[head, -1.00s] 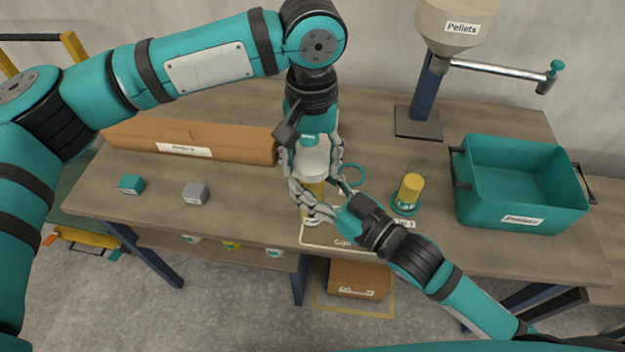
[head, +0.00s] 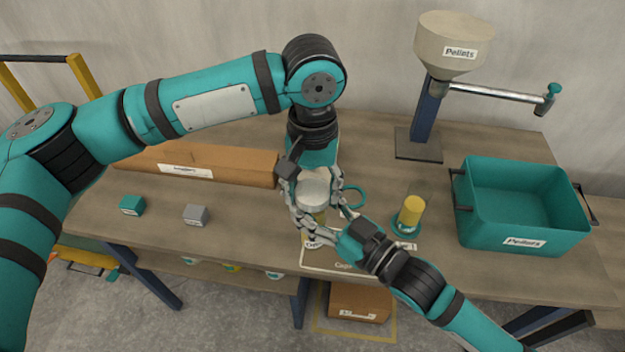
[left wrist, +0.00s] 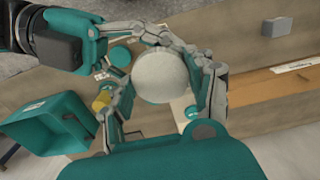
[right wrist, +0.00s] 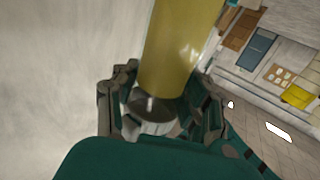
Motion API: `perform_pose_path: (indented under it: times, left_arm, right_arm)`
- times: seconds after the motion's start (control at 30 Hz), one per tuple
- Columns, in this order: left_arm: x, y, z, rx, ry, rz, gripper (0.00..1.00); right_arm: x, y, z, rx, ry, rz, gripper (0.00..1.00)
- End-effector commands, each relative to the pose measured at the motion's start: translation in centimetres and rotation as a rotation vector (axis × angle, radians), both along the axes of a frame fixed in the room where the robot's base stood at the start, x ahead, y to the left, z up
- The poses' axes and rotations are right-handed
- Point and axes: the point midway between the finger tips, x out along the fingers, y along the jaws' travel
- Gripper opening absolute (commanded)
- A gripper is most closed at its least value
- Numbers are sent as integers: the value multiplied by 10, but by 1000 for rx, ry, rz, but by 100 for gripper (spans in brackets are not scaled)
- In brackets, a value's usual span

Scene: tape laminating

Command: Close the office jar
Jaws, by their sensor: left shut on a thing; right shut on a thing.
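The jar's round white lid (head: 314,191) is held from above by my left gripper (head: 316,200), its fingers closed around the rim. In the left wrist view the lid (left wrist: 161,76) fills the space between the fingers and hides what is beneath. The jar's yellow body (head: 319,216) shows in part just below the lid. My right gripper (head: 322,232) is shut on it from the front right. In the right wrist view the yellow body (right wrist: 182,48) stands between the fingers (right wrist: 165,105). I cannot tell whether lid and body touch.
To the right are a teal ring (head: 354,197), a yellow cylinder (head: 412,211), a teal bin (head: 525,218) and a pellet hopper (head: 455,45). A cardboard box (head: 225,167) and two small blocks lie left.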

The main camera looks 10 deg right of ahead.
Motion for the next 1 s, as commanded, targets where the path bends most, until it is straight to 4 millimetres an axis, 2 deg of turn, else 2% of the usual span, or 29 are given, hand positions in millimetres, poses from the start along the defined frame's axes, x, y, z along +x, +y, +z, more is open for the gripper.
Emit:
perform_pose_path:
  times: [0.83,1.0]
  left_arm:
    - [0,0,-7,0,1,0,43]
    - [0,0,-11,2,2,0,37]
  right_arm:
    - [0,0,2,3,-4,1,0]
    - [0,0,3,5,-6,1,0]
